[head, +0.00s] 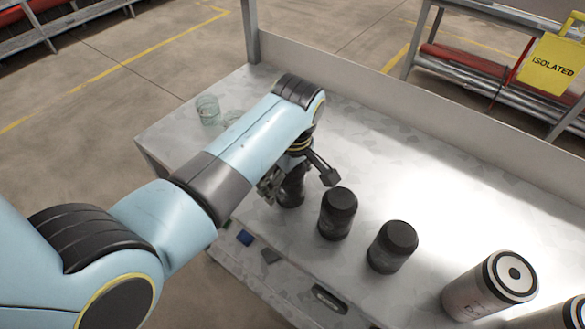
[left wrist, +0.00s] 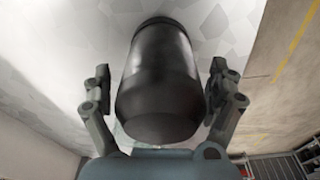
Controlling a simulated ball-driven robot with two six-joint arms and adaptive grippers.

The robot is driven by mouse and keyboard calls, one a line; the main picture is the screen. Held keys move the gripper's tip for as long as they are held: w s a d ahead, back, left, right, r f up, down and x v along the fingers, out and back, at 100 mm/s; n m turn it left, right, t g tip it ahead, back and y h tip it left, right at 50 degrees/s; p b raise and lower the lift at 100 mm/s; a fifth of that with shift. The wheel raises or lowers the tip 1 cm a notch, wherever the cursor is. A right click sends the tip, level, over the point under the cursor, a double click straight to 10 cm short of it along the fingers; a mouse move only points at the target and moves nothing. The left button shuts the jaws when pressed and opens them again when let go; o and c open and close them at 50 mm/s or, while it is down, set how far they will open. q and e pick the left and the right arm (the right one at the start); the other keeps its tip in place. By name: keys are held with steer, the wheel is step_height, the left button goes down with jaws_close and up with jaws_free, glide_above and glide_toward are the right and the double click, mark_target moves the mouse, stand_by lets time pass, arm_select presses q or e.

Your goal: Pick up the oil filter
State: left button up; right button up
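Black, rounded canisters that look like oil filters stand on the metal workbench. The left one (head: 291,192) is partly hidden by my left gripper (head: 299,181). This canister (left wrist: 158,85) fills the middle of the left wrist view, between the two fingers of the gripper (left wrist: 161,73). The fingers are spread on either side, with small gaps visible, so the gripper looks open and not closed on it. A second black canister (head: 338,214) stands just right of the gripper, and a third (head: 392,247) stands farther right. My right gripper is not in view.
The workbench (head: 420,170) has a raised back edge and clear room behind the canisters. Silver cylinders with black tops (head: 490,286) stand at the right. Glass jars (head: 208,111) stand at the far left.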

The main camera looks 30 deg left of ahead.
arm_select(q)
steer(key=shift+s+d, duration=0.15)
steer(key=shift+s, duration=0.1)
steer(key=shift+s+d+r, duration=0.1)
steer(key=shift+s+d, duration=0.05)
steer(key=shift+s, duration=0.05)
steer(key=c, duration=0.4)
steer(key=shift+c, duration=1)
steer(key=c, duration=0.7)
steer(key=shift+c, duration=0.3)
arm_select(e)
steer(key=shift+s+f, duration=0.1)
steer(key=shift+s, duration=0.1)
